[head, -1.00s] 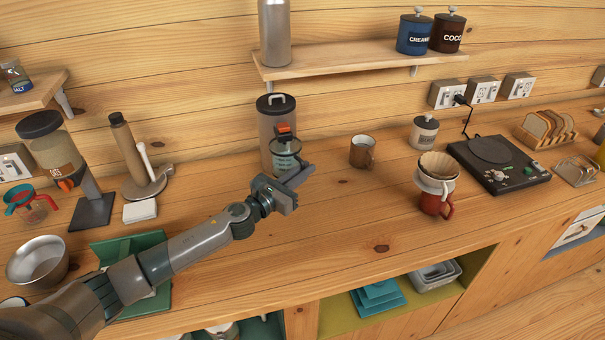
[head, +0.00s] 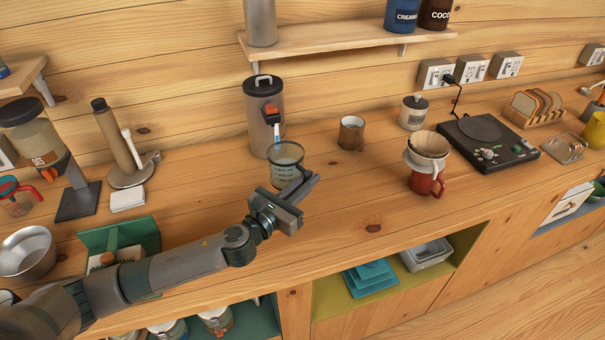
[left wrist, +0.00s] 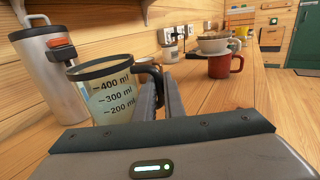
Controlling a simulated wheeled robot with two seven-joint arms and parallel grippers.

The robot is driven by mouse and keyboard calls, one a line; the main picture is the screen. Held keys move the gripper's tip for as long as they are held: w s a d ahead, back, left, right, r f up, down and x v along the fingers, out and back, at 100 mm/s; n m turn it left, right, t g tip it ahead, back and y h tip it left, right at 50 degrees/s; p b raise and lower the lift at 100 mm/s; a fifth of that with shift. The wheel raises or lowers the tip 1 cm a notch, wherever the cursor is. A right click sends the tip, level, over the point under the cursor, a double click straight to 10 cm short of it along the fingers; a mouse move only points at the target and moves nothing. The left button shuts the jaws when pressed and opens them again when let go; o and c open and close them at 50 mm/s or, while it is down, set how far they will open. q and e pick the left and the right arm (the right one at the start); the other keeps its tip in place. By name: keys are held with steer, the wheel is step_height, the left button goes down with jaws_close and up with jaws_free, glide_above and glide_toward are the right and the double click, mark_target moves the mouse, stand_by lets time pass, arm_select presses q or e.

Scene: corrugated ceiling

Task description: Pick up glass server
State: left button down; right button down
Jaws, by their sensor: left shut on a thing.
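The glass server (head: 285,164) is a clear beaker with a dark rim and ml marks. It stands upright in front of the tall grey canister in the head view. In the left wrist view the glass server (left wrist: 105,92) shows its 400, 300 and 200 ml marks and a dark handle on its right side. My left gripper (head: 303,184) is at the handle side, shut on the glass server; the fingers (left wrist: 167,98) partly hide the handle. I cannot tell whether its base touches the counter. My right gripper is not in view.
The tall grey canister (head: 262,112) stands close behind the glass server. A brown mug (head: 351,133) and a red mug with a dripper (head: 426,178) stand to the right. A black scale (head: 485,142) is farther right. The counter (head: 345,205) right of my gripper is clear.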

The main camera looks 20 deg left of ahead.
arm_select(q)
steer(key=s+d+b, duration=0.1)
steer(key=s+d, duration=0.2)
steer(key=s, duration=0.2)
steer(key=shift+s+d, duration=0.3)
steer(key=shift+d, duration=0.1)
steer(key=shift+r, duration=0.1)
stand_by(1.0)
